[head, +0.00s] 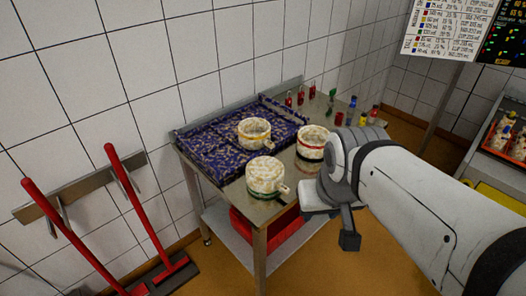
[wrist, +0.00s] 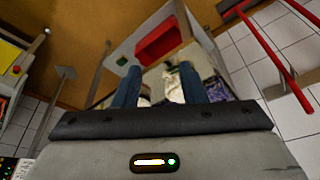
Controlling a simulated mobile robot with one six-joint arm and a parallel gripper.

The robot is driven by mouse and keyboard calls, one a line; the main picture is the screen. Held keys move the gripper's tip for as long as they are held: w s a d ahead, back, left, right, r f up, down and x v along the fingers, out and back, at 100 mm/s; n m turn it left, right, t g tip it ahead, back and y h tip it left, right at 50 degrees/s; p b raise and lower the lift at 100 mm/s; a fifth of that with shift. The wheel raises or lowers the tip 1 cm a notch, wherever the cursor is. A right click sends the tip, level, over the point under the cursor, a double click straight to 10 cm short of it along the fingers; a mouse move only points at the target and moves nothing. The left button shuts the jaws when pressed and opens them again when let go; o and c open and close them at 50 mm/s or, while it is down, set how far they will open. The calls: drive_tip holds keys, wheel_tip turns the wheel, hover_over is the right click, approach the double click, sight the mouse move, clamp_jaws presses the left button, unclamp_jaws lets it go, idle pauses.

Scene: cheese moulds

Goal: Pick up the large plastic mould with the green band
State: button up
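The large mould with the green band (head: 265,178) stands upright at the near edge of the steel table, its handle pointing right toward my gripper (head: 320,202). It is cream and speckled. My gripper is just right of the mould, apart from it in the head view. In the wrist view the two blue fingers of my gripper (wrist: 160,68) are spread. The pale mould with a bit of green (wrist: 173,82) shows beyond them, partly hidden by the right finger. Nothing is seen held.
A red-banded mould (head: 312,146) stands close behind my gripper. Several small coloured bottles line the table's back. A red crate (head: 275,236) sits on the lower shelf.

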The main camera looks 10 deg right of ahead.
sight(288, 193)
drive_tip(key=shift+o, duration=0.6)
drive_tip(key=shift+w+f, duration=0.25)
drive_tip(key=shift+w, duration=0.05)
drive_tip(key=w+d+f+n+t+h+b, duration=0.1)
drive_tip(key=w+d+f+t+b, duration=0.3)
drive_tip(key=w+f+b, duration=0.4)
drive_tip(key=w+d+f+t+h+b, duration=0.1)
drive_tip(key=w+d+f+t+b, duration=0.3)
drive_tip(key=w+b, duration=0.5)
drive_tip(key=w+a+f+n+t+y+b, duration=0.1)
drive_tip(key=w+f+n+y+b, duration=0.1)
drive_tip(key=f+y+b, duration=0.2)
drive_tip(key=w+a+f+n+t+y+b, duration=0.1)
drive_tip(key=w+f+n+y+b, duration=0.1)
drive_tip(key=f+y+b, duration=0.2)
drive_tip(key=w+a+f+n+y+b, duration=0.2)
drive_tip(key=f+y+b, duration=0.2)
drive_tip(key=f, duration=0.3)
drive_tip(key=shift+w+t+y+b, duration=0.4)
drive_tip(key=x, duration=0.4)
drive_tip(key=b+x, duration=0.1)
drive_tip(key=x, duration=0.1)
drive_tip(key=shift+s+a+f, duration=0.1)
drive_tip(key=shift+s+a, duration=0.05)
drive_tip(key=shift+a, duration=0.3)
drive_tip(key=shift+w+a, duration=0.2)
drive_tip(key=shift+w, duration=0.1)
drive_tip(key=shift+c, duration=0.2)
